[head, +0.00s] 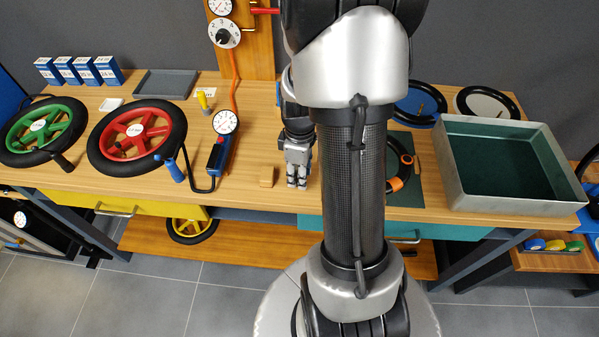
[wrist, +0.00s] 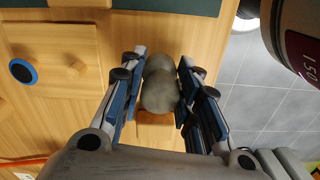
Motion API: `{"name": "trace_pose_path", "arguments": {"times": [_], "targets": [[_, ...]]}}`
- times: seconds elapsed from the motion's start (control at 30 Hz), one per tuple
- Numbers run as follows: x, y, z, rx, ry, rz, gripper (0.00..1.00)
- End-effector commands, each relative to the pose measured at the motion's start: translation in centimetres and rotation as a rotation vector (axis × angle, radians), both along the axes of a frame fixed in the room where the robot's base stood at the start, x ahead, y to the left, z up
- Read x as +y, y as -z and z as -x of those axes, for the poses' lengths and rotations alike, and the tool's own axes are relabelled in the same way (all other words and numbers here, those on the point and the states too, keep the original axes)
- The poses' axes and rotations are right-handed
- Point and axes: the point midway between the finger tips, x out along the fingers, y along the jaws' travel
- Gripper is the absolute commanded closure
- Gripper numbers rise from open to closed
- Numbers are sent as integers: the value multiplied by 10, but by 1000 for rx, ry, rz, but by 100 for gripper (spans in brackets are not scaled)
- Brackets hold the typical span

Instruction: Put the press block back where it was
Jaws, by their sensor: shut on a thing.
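My gripper (head: 297,180) points down at the front part of the wooden bench, left of my arm. In the wrist view its fingers (wrist: 159,88) are shut on a grey, rounded, two-lobed piece, which I take to be the press block (wrist: 160,85). It sits between the finger pads. I cannot tell whether its underside touches the bench. In the head view the fingers largely hide it. A small wooden block (head: 267,176) lies on the bench just left of my gripper; it seems to be the brown block (wrist: 155,118) beyond the grey piece in the wrist view.
A blue gauge tool (head: 217,152) and a red wheel (head: 135,133) lie left. A green mat (head: 405,192) and a deep grey tray (head: 455,165) are right.

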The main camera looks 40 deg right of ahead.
Motion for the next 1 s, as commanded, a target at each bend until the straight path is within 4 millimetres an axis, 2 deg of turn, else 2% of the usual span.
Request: {"name": "trace_pose_path", "arguments": {"times": [0.07, 0.1, 0.37, 0.77, 0.87, 1.0], "targets": [[0, 4, 0, 0, 0, 0, 94], [0, 4, 0, 0, 0, 0, 69], [0, 3, 0, 0, 0, 0, 51], [0, -2, 0, 0, 0, 0, 50], [0, -15, -1, -2, 0, 2, 50], [-1, -45, -1, -4, 0, 2, 50]]}}
